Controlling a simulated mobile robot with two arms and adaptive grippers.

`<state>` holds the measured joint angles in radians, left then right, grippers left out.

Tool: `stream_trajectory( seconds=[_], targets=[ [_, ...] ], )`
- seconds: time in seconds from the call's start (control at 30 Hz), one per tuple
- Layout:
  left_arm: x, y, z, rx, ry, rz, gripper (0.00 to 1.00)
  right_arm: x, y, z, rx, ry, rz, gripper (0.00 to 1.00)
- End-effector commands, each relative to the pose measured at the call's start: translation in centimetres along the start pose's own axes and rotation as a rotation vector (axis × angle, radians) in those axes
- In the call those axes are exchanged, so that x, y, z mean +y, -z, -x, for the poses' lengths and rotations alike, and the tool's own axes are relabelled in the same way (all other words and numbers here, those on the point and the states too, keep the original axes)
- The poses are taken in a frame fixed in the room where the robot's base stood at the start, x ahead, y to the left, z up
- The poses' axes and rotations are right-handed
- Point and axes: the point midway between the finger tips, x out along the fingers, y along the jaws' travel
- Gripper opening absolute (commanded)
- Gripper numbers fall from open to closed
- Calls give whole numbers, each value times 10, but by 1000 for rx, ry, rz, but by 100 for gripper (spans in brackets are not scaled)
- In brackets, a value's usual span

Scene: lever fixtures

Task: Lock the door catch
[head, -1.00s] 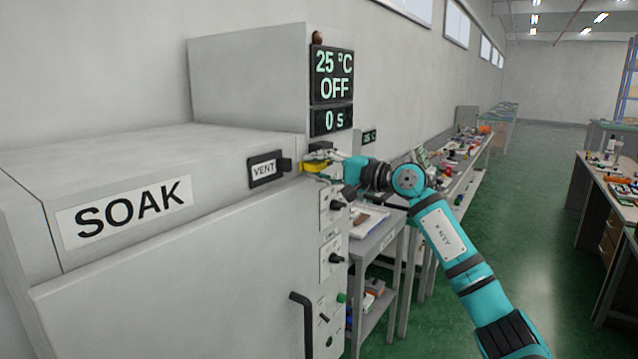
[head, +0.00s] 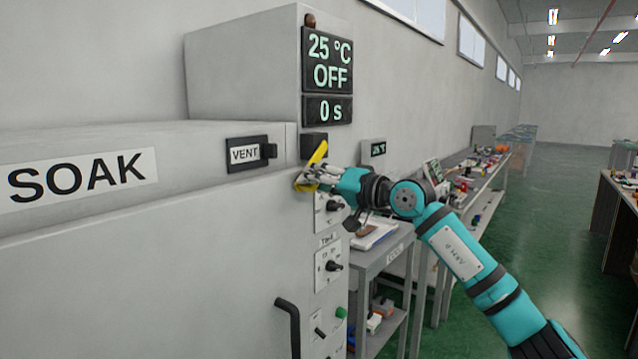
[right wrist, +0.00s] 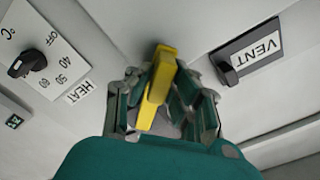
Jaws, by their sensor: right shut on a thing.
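The door catch is a yellow lever (head: 319,153) beside a dark block (head: 308,143) at the upper right corner of the SOAK oven's front. It is tilted, with its upper end rising to the right. The oven door (head: 190,265) looks flush with the front. My left gripper is out of view.
A VENT slider (head: 248,153) is left of the catch. Knobs (head: 333,266) and a dark door handle (head: 288,322) are below. The display (head: 328,65) above reads 25 °C, OFF, 0 s. A grey cart (head: 385,260) stands close on the right, under my arm.

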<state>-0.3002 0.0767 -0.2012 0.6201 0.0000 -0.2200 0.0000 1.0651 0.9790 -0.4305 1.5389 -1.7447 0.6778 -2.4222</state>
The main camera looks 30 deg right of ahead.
Motion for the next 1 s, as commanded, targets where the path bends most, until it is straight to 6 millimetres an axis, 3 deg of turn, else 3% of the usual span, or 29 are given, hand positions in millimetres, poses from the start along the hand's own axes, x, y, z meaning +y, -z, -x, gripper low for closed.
stream_trajectory(
  seconds=[0.5,0.53,0.7,1.0],
  targets=[
    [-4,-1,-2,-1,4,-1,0,2,-2,-1,-1,-3,26,0],
    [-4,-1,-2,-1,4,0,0,2,-2,-1,-1,-3,26,19],
    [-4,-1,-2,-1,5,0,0,1,-2,-1,-1,-2,24,40],
    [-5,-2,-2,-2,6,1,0,1,-2,1,1,-1,23,40]
  ],
)
